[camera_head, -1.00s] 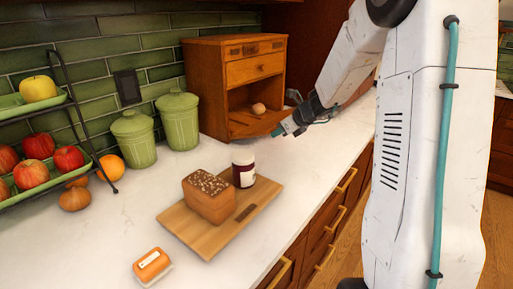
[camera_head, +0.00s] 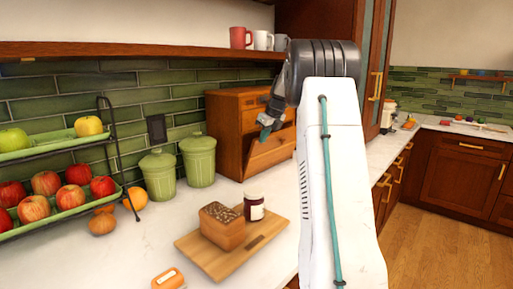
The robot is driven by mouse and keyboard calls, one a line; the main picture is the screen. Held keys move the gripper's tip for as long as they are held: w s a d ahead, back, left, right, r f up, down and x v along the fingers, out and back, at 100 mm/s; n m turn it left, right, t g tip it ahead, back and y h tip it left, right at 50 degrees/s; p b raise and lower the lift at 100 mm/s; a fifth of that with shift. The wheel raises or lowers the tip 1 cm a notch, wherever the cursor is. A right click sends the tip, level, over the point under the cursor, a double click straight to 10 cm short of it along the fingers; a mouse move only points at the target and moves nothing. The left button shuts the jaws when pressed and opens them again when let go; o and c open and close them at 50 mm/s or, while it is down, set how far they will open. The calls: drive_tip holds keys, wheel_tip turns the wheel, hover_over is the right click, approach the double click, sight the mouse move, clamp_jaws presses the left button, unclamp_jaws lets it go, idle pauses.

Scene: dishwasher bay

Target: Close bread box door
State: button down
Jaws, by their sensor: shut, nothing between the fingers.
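The wooden bread box (camera_head: 226,130) stands on the counter against the green tiled wall. Its lower door (camera_head: 270,152) is tilted partway up, hinged at the bottom, with a dark gap at its left side. My gripper (camera_head: 266,130) is shut and empty, its teal fingertips in front of the box by the door's upper edge. I cannot tell whether they touch the door. My arm hides the right side of the box and door. The inside is mostly hidden.
Two green canisters (camera_head: 198,160) stand left of the box. A cutting board (camera_head: 203,262) with a loaf (camera_head: 222,227) and a jar (camera_head: 254,207) lies in front. A shelf (camera_head: 150,48) with mugs (camera_head: 240,38) runs above. A tiered fruit rack (camera_head: 75,212) is at left.

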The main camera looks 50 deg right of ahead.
drive_tip(key=shift+w+a+r, duration=0.1)
drive_tip(key=shift+w+r, duration=0.2)
drive_tip(key=shift+w, duration=0.5)
drive_tip(key=shift+w+r, duration=0.25)
drive_tip(key=shift+w, duration=0.5)
drive_tip(key=r, duration=0.3)
drive_tip(key=w+r, duration=0.1)
drive_tip(key=r, duration=0.5)
drive_tip(key=shift+w+r, duration=0.25)
drive_tip(key=shift+r, duration=0.15)
